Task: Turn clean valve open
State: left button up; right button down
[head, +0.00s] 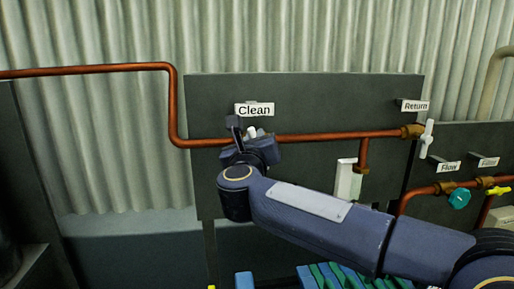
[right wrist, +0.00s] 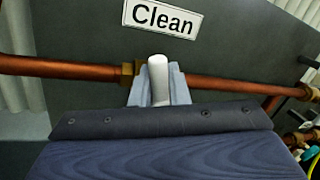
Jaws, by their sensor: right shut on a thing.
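The clean valve's white handle (head: 252,132) is on the copper pipe under the "Clean" label (head: 254,109). In the right wrist view the white handle (right wrist: 159,80) stands between the grey fingers, with a brass fitting (right wrist: 128,74) beside it on the pipe. My right gripper (head: 250,138) is shut on the handle; in the right wrist view its fingers (right wrist: 159,88) lie close on both sides of it. The gripper hides most of the valve body in the head view. My left gripper is not in view.
The copper pipe (head: 330,136) runs across a dark panel (head: 300,95). To the right are the "Return" valve's white handle (head: 427,138), a white box (head: 347,180), a teal knob (head: 460,198) and a yellow handle (head: 498,190). Blue and green pieces (head: 330,276) lie low in front.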

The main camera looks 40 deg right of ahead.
jog(key=shift+w+a+f+n+t+y+b, duration=0.15)
jog(key=shift+a+f+n+t+y+b, duration=0.5)
jog(key=shift+n, duration=2.15)
jog(key=shift+w+d+f+n+t+y+b, duration=0.25)
jog(key=shift+n+t+b, duration=0.85)
jog(key=shift+n, duration=1.7)
jog(key=shift+w+a+f+n+t+y+b, duration=0.1)
jog(key=shift+a+f+n+t+y+b, duration=0.75)
jog(key=shift+n, duration=1.95)
jog(key=shift+d+r+n+b, duration=0.3)
jog(key=shift+d, duration=0.1)
jog(key=c, duration=1.5)
grip_release()
jog(key=shift+g+h, duration=0.3)
jog(key=shift+h, duration=0.05)
jog(key=shift+o, duration=0.2)
jog(key=shift+r, duration=0.1)
jog(key=shift+s, duration=0.1)
jog(key=b+v, duration=0.1)
jog(key=v, duration=0.6)
jog(key=shift+s+a+b, duration=0.15)
jog(key=shift+s+b, duration=0.15)
jog(key=shift+s, duration=0.05)
